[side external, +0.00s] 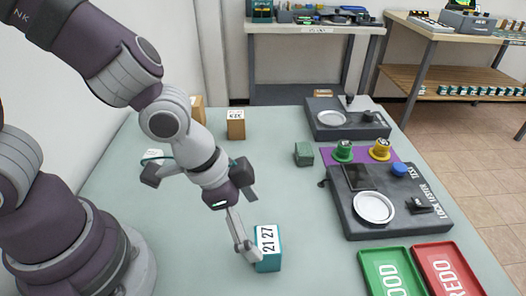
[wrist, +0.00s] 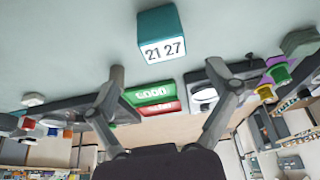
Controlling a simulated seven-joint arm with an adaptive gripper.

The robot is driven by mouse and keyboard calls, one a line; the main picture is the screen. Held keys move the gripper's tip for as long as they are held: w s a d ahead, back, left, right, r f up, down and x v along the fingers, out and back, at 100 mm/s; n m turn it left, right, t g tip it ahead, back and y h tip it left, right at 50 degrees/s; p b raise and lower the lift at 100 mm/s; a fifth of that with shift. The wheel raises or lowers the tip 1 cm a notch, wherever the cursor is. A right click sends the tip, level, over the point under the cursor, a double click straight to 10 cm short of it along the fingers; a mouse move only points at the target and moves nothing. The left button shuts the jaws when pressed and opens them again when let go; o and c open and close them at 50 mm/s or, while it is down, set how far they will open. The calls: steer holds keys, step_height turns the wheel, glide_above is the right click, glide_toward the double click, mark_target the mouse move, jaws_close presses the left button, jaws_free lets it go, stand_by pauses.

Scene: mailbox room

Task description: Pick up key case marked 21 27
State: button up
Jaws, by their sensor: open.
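The key case marked 21 27 (side external: 268,262) is a small teal box with a white label on the table. It also shows in the wrist view (wrist: 158,22), beyond the fingertips and between their lines, with its label facing the camera. My gripper (side external: 246,248) is low over the table, just left of the case in the side view. In the wrist view my gripper (wrist: 166,70) has its two fingers spread wide with nothing between them. Whether a finger touches the case cannot be told from the side view.
A green GOOD tray (side external: 390,271) and a red REDO tray (side external: 447,270) lie at the front right. A dark lock tester (side external: 390,224) stands behind them. A small green box (side external: 303,154) and a brown box (side external: 236,125) stand farther back. The table around the case is mostly clear.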

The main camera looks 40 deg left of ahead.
mark_target(273, 249)
steer(key=x, duration=0.9)
steer(key=shift+a+f, duration=0.15)
steer(key=shift+a, duration=0.15)
steer(key=c, duration=1.3)
steer(key=shift+o, duration=0.2)
